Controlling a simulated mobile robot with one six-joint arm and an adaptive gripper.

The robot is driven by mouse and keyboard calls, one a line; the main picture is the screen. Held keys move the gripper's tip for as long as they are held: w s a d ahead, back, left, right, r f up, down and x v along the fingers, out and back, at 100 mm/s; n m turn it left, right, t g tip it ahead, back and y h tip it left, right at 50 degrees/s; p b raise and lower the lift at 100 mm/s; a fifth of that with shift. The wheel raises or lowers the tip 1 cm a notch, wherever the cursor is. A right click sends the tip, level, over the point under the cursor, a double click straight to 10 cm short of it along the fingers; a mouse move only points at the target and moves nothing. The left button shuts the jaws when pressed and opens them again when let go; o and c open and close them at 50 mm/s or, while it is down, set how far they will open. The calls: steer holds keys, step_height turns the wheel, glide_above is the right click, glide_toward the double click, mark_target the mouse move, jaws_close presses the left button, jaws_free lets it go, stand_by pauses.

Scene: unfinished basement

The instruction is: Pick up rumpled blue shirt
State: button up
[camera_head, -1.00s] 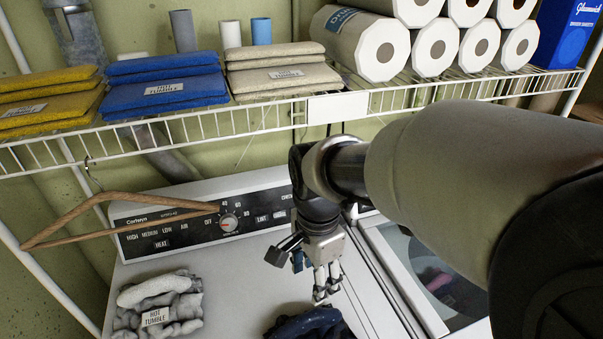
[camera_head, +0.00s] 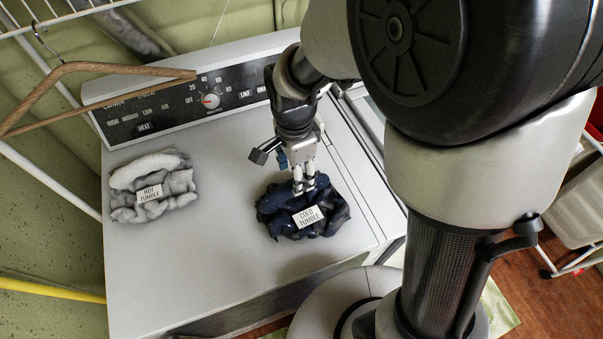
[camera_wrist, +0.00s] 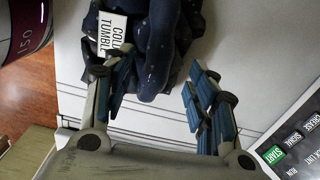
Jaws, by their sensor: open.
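The rumpled dark blue shirt (camera_head: 283,222) lies in a heap on top of the white dryer, with a white "COLD TUMBLE" label on it. It also shows in the wrist view (camera_wrist: 155,45), at the top between and beyond the fingers. My gripper (camera_head: 305,188) is over the shirt's back edge, pointing down. In the wrist view my gripper (camera_wrist: 150,82) has its fingers spread apart, with the left finger beside the label and overlapping the cloth, and the right finger at the shirt's right side. Whether the fingers touch the cloth I cannot tell.
A grey rumpled pile (camera_head: 152,188) labelled "HOT TUMBLE" lies to the left on the dryer top (camera_head: 200,265). A control panel (camera_head: 170,105) rises at the back. A wooden hanger (camera_head: 95,68) hangs at upper left. The dryer top between the piles and in front is clear.

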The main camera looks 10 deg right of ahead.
mark_target(302, 202)
steer(key=f, duration=0.2)
steer(key=f+b, duration=0.1)
steer(key=f, duration=0.1)
steer(key=shift+s+d+f+b, duration=0.15)
steer(key=shift+s+f+b, duration=0.05)
steer(key=shift+f+b, duration=0.15)
jaws_close()
stand_by(0.3)
